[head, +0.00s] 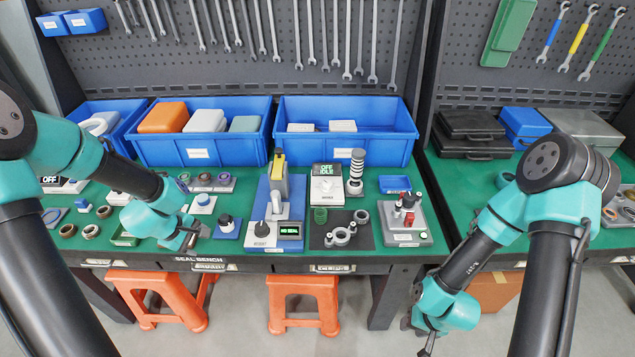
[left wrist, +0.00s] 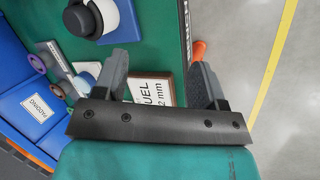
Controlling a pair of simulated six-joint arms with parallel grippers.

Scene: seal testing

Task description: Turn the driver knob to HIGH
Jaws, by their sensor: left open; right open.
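No readable label marks the driver knob, so I cannot tell which control it is. A white unit (head: 327,191) with a small knob stands right of centre, below a display (head: 328,171) reading OFF IDLE. Another display (head: 51,181) reading OFF is at the far left; my left arm is close to it. A black-topped knob (head: 226,221) on a blue base also shows in the left wrist view (left wrist: 84,17). My left gripper (head: 187,238) is open over the bench's front edge, left of that knob; a placard (left wrist: 155,90) shows between its fingers. My right gripper (head: 428,338) is open, low in front of the bench.
A blue press (head: 278,195) with a NO SEAL display stands mid-bench. A dark mat (head: 341,238) with metal parts and a grey stand (head: 405,222) with red-topped pieces lie to its right. Blue bins (head: 345,140) line the back. Orange stools (head: 302,290) stand in front.

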